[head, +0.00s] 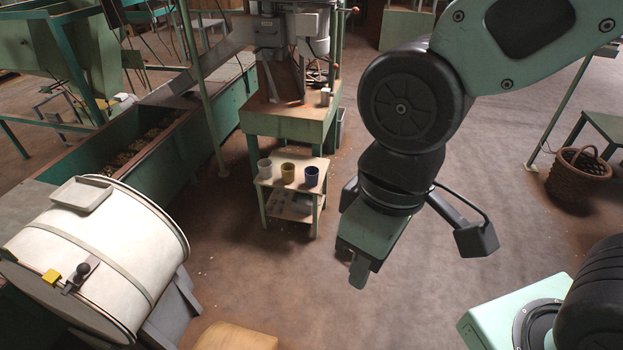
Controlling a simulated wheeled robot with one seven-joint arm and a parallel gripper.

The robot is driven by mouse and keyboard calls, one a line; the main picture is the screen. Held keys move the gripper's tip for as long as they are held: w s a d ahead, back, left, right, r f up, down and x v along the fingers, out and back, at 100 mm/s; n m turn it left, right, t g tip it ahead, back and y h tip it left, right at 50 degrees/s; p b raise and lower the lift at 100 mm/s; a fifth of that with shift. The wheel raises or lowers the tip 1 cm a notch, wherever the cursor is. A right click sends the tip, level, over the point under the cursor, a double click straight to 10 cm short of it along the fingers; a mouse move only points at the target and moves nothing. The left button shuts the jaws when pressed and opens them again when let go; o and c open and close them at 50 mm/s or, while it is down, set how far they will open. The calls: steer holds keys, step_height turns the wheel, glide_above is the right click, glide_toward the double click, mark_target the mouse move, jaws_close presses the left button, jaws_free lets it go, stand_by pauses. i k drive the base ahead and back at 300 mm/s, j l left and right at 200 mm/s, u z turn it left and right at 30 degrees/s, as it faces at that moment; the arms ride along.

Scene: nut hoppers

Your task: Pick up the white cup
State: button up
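The white cup (264,168) looks whitish grey and stands upright at the left of a row of three cups on a small two-level stand (298,188). A yellow cup (288,172) stands to its right, and a dark blue cup (311,176) stands at the right end. My gripper (358,274) hangs in front of and to the right of the stand in the picture, apart from the cups. Its fingers point down and are seen partly side-on, so the gap between them is hidden. No object shows in it.
A green machine table (290,128) stands right behind the stand. A long green trough (150,150) runs at the left, with a large white drum (95,255) in front. A wicker basket (578,175) sits at the right. The brown floor (270,265) before the stand is clear.

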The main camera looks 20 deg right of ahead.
mark_target(265, 165)
steer(key=u, duration=0.7)
steer(key=i+l+u, duration=0.2)
steer(key=l+u, duration=0.15)
steer(key=i+l+u, duration=0.1)
steer(key=l+u, duration=0.25)
steer(key=i+l+u, duration=0.1)
steer(key=l+u, duration=0.2)
steer(key=l, duration=0.25)
steer(key=l+u, duration=0.1)
steer(key=l, duration=0.65)
steer(key=i+l, duration=0.1)
steer(key=l, duration=0.6)
steer(key=u, duration=0.05)
